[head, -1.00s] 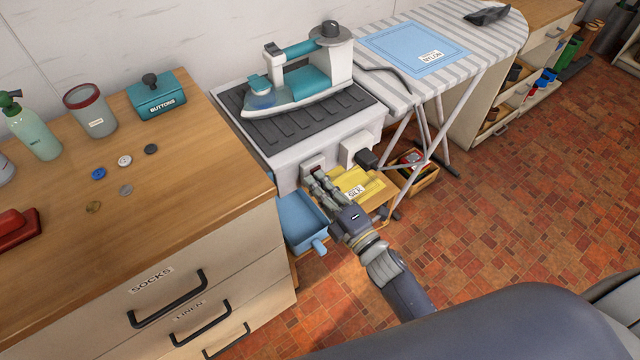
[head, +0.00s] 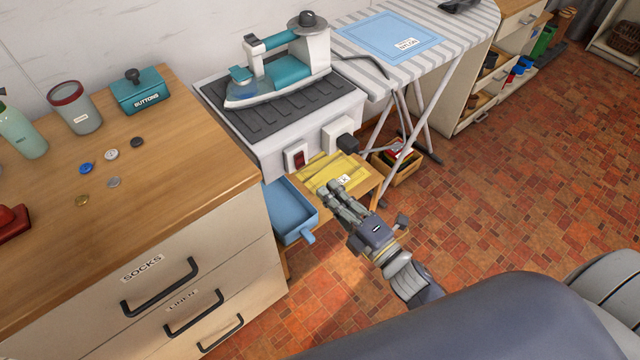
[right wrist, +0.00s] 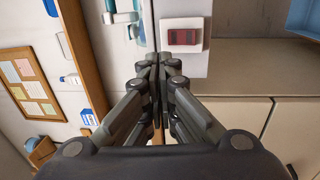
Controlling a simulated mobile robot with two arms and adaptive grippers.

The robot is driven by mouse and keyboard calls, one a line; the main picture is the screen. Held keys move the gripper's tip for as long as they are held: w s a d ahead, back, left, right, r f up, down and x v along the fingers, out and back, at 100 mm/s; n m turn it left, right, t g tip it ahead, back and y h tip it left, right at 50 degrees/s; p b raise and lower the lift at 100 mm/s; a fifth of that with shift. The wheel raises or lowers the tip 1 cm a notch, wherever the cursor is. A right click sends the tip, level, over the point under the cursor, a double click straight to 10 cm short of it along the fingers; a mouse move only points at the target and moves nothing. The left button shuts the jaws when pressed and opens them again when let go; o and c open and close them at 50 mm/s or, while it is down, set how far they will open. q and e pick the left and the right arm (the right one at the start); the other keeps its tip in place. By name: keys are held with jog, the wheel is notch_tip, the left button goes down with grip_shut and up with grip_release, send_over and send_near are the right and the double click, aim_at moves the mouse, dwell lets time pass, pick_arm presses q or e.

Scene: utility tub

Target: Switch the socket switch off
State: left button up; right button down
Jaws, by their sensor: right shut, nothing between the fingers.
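The socket switch (head: 297,157) is a red rocker in a white plate on the front of the white iron stand, left of a socket (head: 338,139) with a black plug (head: 348,144) in it. The switch also shows in the right wrist view (right wrist: 184,37), up and right of the fingertips. My right gripper (head: 333,187) is shut and empty, below and right of the switch and apart from it, over the yellow cloth (head: 325,170). I cannot tell the rocker's position. My left gripper is not in view.
A teal iron (head: 285,75) stands on the ribbed top above the switch. A blue tray (head: 290,212) sits below the switch. A wooden dresser (head: 150,170) is at the left, and an ironing board (head: 440,30) at the right. Open tiled floor (head: 500,190) lies at the right.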

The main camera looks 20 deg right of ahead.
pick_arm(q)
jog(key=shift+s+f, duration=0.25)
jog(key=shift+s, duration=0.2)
pick_arm(e)
jog(key=s, duration=0.2)
jog(key=s+d, duration=0.1)
jog(key=shift+s+r, duration=0.15)
jog(key=shift+r, duration=0.1)
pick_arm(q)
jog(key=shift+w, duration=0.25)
pick_arm(e)
jog(key=shift+d, duration=0.1)
